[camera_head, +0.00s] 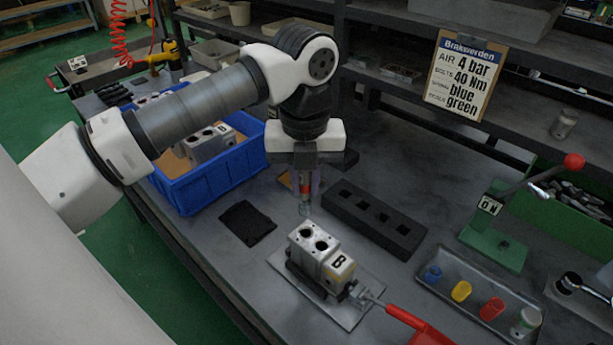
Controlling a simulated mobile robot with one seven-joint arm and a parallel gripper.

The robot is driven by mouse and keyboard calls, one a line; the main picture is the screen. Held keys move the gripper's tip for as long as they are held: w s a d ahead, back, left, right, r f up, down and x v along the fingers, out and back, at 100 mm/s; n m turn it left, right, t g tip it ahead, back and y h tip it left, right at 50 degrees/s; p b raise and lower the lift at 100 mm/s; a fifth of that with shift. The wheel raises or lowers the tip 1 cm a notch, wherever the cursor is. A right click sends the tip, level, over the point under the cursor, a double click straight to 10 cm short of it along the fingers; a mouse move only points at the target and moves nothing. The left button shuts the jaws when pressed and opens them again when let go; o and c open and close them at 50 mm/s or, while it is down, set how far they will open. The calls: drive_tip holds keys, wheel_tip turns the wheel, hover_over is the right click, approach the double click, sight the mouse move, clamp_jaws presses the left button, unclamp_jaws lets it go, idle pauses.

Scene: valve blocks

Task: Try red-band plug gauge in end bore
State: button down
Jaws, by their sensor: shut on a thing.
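My gripper (304,172) hangs from the white arm over the bench, left of the gauge block. It is shut on the red-band plug gauge (305,207), which points down with a grey metal end and a reddish band between the jaws. The valve block marked B (308,250) sits on a metal plate (355,318) in front of and below the gauge. Two dark bores show on its top face. The gauge tip is above and behind the block, apart from it as far as I can tell. Any bore in the block's end faces is not clearly visible.
A black holder with square holes (408,243) lies right of my gripper. A blue crate (190,202) with valve blocks stands left. A red-handled clamp (405,318) is at the plate's right. A tray of coloured caps (505,340) and a green lever press (492,252) stand further right.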

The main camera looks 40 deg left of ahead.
sight(305, 202)
drive_tip(key=shift+f+b, duration=0.1)
drive_tip(key=shift+b, duration=0.25)
wheel_tip(305, 202, down, 5)
drive_tip(key=b, duration=0.4)
drive_tip(key=shift+w, duration=0.1)
drive_tip(key=shift+b, duration=0.7)
idle(0.6)
drive_tip(key=shift+f+b, duration=0.55)
drive_tip(key=shift+b, duration=0.05)
drive_tip(key=shift+r, duration=0.1)
idle(1.1)
drive_tip(key=shift+r+p, duration=0.3)
drive_tip(key=shift+r, duration=0.25)
drive_tip(key=shift+b, duration=0.4)
idle(0.8)
